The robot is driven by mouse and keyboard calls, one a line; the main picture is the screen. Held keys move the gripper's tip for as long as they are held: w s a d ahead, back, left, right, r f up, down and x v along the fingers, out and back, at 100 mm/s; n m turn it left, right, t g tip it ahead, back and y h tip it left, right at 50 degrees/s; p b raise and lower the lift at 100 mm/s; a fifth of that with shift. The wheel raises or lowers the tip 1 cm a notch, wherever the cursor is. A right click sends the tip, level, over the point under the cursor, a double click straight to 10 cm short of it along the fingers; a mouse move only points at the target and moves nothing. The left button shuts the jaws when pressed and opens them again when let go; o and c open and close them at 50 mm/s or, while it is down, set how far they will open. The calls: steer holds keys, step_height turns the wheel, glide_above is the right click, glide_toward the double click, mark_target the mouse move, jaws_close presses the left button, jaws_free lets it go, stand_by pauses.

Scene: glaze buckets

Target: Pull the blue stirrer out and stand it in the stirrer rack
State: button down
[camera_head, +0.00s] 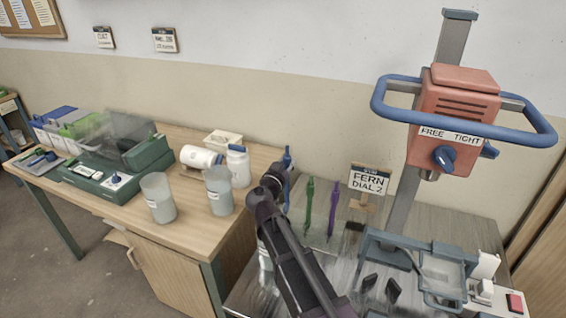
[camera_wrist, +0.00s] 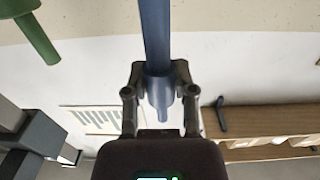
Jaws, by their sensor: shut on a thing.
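The blue stirrer (camera_head: 288,158) shows in the head view as a short upright blue piece at the end of my arm. A green stirrer (camera_head: 308,203) and a purple stirrer (camera_head: 333,208) stand upright just right of my arm. The green one also shows in the wrist view (camera_wrist: 36,36). I cannot make out the stirrer rack clearly.
A wooden table (camera_head: 190,225) on the left holds two grey buckets (camera_head: 158,198), white jars (camera_head: 238,165) and a green scale-like device (camera_head: 115,175). A red-headed mixer (camera_head: 455,105) with a blue ring guard stands right. A FERN DIAL 2 sign (camera_head: 370,180) stands behind.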

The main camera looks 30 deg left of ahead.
steer(key=shift+f+b, duration=2.25)
steer(key=shift+b, duration=0.05)
steer(key=shift+s+d+f+b, duration=0.3)
steer(key=shift+f+b, duration=0.1)
steer(key=shift+b, duration=0.2)
steer(key=shift+w+a+f, duration=0.3)
steer(key=shift+w+f, duration=0.05)
steer(key=shift+f, duration=0.2)
steer(key=shift+s+d+b, duration=0.1)
steer(key=shift+b, duration=0.2)
steer(key=shift+f, duration=0.2)
steer(key=shift+f+b, duration=0.75)
steer(key=shift+b, duration=0.2)
stand_by(0.8)
stand_by(0.5)
steer(key=shift+c, duration=1.8)
jaws_free()
